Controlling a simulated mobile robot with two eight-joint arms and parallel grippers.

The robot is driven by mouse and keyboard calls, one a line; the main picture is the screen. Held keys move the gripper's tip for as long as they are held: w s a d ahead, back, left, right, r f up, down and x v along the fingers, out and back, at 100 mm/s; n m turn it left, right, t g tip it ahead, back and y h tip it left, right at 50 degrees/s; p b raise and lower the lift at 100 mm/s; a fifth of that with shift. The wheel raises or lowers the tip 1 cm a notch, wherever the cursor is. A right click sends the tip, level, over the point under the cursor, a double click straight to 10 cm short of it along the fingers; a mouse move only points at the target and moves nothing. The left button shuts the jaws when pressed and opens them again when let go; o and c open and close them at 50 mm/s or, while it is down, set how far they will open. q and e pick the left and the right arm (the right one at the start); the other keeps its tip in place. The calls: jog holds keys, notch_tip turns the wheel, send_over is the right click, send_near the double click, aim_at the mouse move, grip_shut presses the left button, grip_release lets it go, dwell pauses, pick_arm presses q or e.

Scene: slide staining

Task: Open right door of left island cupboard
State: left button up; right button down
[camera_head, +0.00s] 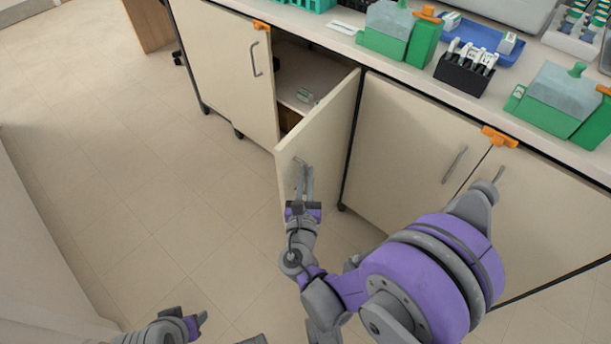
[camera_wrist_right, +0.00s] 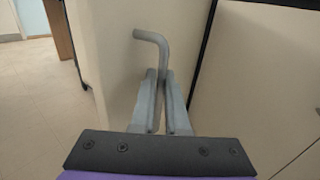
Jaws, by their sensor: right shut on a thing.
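The right door (camera_head: 325,145) of the left cupboard stands partly open, swung out from the cupboard. Its grey bar handle (camera_wrist_right: 152,42) shows in the right wrist view between my fingers. My right gripper (camera_head: 304,188) is shut on this handle; in the wrist view its fingers (camera_wrist_right: 161,105) close around the bar's lower part. The left door (camera_head: 225,65) of the same cupboard is shut, with its own handle (camera_head: 255,60). Inside the opening, a shelf (camera_head: 315,70) holds a small green and white item (camera_head: 306,96). My left gripper (camera_head: 195,322) is at the bottom left, away from the cupboard.
The neighbouring cupboard (camera_head: 400,140) on the right is shut, with an orange latch (camera_head: 499,137) at its top. The countertop above carries green staining boxes (camera_head: 385,38), a black rack (camera_head: 465,72) and a blue tray (camera_head: 478,40). The floor (camera_head: 120,150) to the left is clear.

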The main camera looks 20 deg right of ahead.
jog(key=shift+d, duration=0.1)
dwell(0.3)
jog(key=c, duration=1.2)
grip_release()
jog(key=v, duration=1.1)
jog(key=shift+p, duration=0.3)
